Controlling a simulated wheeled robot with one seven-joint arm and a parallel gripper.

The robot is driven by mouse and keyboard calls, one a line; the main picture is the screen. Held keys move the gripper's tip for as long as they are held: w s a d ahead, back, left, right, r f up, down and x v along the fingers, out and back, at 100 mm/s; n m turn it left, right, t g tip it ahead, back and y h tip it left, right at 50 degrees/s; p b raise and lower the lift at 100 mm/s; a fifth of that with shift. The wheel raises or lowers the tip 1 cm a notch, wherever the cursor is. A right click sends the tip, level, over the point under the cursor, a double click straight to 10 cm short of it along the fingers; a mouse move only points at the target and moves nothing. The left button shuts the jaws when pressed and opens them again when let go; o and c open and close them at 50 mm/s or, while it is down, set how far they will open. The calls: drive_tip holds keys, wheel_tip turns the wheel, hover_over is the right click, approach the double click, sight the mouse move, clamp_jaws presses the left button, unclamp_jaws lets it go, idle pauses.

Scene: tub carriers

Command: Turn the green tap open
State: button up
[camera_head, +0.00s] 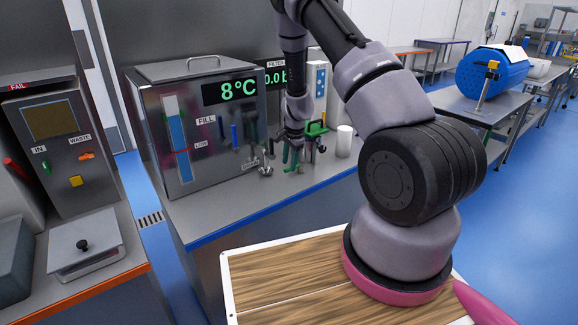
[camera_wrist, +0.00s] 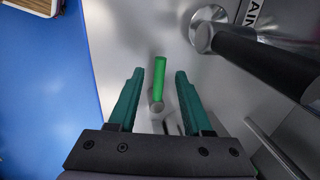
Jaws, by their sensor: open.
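The green tap (camera_wrist: 159,78) shows in the wrist view as a bright green lever on a round silver stem. My gripper (camera_wrist: 159,73) is open, with one teal finger on each side of the lever. A gap shows between the lever and both fingers, and how deep it sits between them is hard to tell. In the head view my gripper (camera_head: 291,155) points down in front of the steel tank at the bench's right part. The green tap cannot be told surely from the teal fingers there.
A black-handled tap (camera_wrist: 265,62) on a silver fitting is close on the right in the wrist view. The steel tank (camera_head: 215,135) reads 8°C. A white cylinder (camera_head: 344,141) stands right of my gripper. The blue-edged bench (camera_head: 225,205) is clear in front.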

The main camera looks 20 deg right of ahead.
drive_tip(key=shift+w+a+f, duration=0.1)
drive_tip(key=shift+w+f, duration=0.05)
drive_tip(key=shift+f, duration=0.7)
clamp_jaws()
idle(0.9)
